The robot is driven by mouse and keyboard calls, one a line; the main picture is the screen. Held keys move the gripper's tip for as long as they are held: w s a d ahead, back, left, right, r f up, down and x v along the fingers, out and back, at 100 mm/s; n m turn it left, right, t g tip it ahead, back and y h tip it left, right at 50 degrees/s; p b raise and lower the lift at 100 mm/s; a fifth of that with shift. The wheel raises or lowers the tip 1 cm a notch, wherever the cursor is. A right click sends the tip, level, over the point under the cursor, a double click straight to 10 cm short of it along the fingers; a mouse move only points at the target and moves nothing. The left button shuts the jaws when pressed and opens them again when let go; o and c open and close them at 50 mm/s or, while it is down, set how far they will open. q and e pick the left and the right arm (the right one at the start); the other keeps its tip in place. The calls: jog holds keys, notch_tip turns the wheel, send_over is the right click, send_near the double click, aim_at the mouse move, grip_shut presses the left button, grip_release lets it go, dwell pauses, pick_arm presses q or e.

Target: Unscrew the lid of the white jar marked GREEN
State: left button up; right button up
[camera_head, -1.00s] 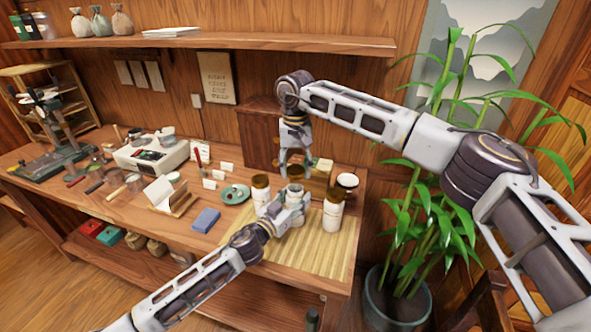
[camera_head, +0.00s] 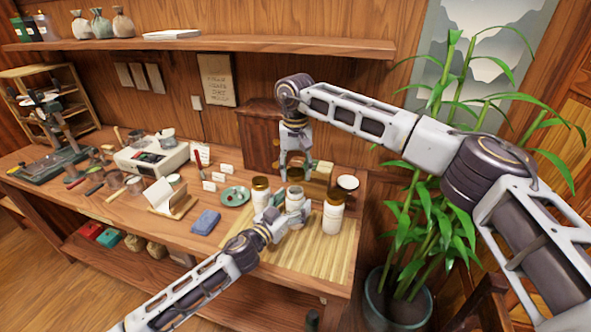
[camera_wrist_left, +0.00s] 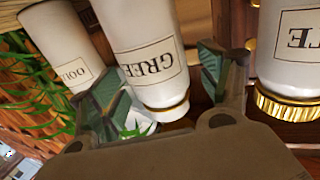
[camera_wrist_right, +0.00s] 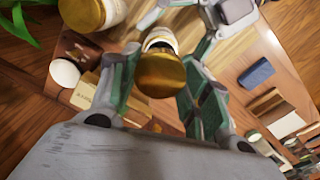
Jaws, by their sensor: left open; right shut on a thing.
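The white jar marked GREEN (camera_head: 295,205) stands upright on a mat, in the middle of three jars. Its label reads upside down in the left wrist view (camera_wrist_left: 140,50). Its mouth looks open and grey in the head view. My right gripper (camera_head: 296,175) is above the jar, shut on its gold-brown lid, which fills the jaws in the right wrist view (camera_wrist_right: 160,74). The lid appears lifted clear of the jar; the gap's size is hard to judge. My left gripper (camera_head: 286,214) is open at the jar's front, its fingers spread on either side; contact is not visible.
Lidded white jars stand close on the left (camera_head: 260,197) and right (camera_head: 332,217). A teal saucer (camera_head: 230,200) and blue cloth (camera_head: 206,222) lie left of them. A white-topped round thing (camera_head: 347,182) and wooden blocks (camera_head: 322,170) stand behind. The mat's front (camera_head: 310,258) is clear.

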pick_arm(q)
jog(key=v, duration=1)
jog(key=shift+a, duration=0.2)
dwell(0.4)
jog(key=shift+s, duration=0.2)
jog(key=shift+a+f, duration=0.1)
jog(key=shift+f, duration=0.05)
pick_arm(e)
jog(key=shift+s, duration=0.1)
